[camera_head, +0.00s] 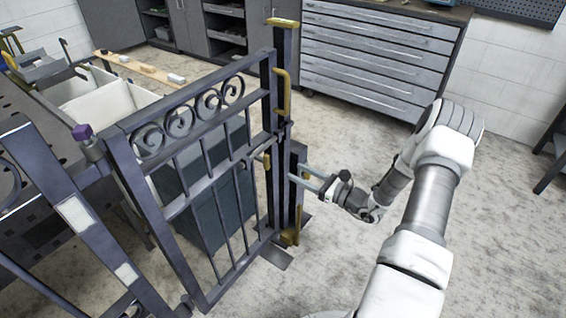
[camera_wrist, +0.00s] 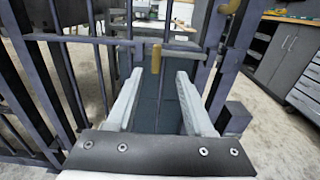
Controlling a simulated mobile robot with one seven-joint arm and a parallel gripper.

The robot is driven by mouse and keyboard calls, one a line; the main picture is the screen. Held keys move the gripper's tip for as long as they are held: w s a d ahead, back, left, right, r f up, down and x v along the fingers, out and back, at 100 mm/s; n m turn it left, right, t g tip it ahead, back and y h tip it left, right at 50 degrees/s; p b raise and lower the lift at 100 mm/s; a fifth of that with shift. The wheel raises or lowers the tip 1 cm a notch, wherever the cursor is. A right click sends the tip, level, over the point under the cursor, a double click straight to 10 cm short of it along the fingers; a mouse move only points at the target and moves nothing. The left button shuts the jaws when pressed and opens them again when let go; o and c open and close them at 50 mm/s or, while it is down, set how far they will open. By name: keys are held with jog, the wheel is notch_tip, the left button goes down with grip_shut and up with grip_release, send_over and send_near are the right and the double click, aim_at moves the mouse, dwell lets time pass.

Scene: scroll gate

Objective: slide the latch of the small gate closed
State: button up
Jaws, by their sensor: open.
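The small gate (camera_head: 187,131), a dark metal frame with scrolls and thin bars, stands beside an upright post (camera_head: 284,100) with yellow fittings. The latch knob (camera_head: 267,162) shows as a small brass piece near the gate's post-side edge. In the wrist view the brass latch knob (camera_wrist: 156,58) hangs upright from a horizontal rod. My gripper (camera_head: 305,176) reaches in from the right at latch height. In the wrist view my gripper (camera_wrist: 157,85) is open, its two pale fingers apart and the knob appearing between and beyond their tips. Contact cannot be told.
A workbench (camera_head: 60,185) and white bins (camera_head: 105,98) stand behind the gate to the left. A grey drawer cabinet (camera_head: 375,55) stands at the back. A short post (camera_wrist: 236,117) is close to the right finger.

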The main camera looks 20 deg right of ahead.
jog(key=v, duration=0.5)
jog(key=shift+r, duration=0.1)
dwell(0.3)
